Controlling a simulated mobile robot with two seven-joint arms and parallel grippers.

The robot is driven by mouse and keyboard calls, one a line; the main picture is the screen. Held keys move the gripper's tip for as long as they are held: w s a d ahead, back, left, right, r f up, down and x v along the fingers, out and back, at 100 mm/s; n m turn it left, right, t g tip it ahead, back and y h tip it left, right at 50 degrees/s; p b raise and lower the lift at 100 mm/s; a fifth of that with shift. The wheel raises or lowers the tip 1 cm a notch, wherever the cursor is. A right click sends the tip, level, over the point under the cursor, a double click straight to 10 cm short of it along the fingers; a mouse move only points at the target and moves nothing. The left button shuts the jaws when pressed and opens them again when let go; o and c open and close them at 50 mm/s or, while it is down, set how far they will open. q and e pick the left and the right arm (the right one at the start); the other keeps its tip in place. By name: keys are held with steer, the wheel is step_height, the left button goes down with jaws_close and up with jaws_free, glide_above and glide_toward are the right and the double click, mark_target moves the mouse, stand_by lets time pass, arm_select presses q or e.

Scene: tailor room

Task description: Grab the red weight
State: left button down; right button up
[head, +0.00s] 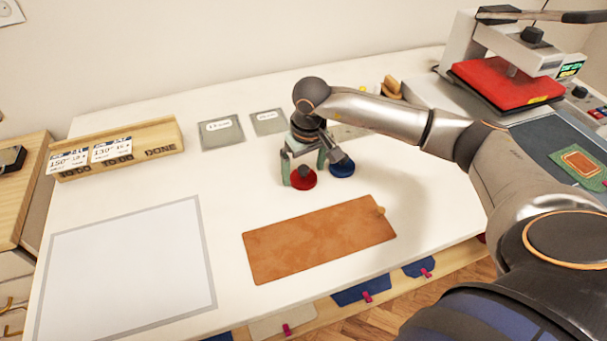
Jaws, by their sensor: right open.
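The red weight (303,179) is a small round disc on the white table, at the middle of the head view. My right gripper (303,171) is right above it, pointing down. Its jaws are open, with one finger at the left of the red weight and the other toward its right side. Whether the fingers touch it I cannot tell. The gripper hides the weight's top. A blue weight (342,169) stands just to the right, close to the right finger. My left gripper is not in view.
A brown leather piece (318,240) lies in front of the weights. A pale grey-edged mat (128,272) is at the left. A wooden card holder (116,149) and two grey squares (222,133) lie behind. A red heat press (507,84) stands at the right back.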

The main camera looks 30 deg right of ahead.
steer(key=shift+f, duration=0.15)
steer(key=shift+w, duration=0.1)
jaws_close()
stand_by(0.7)
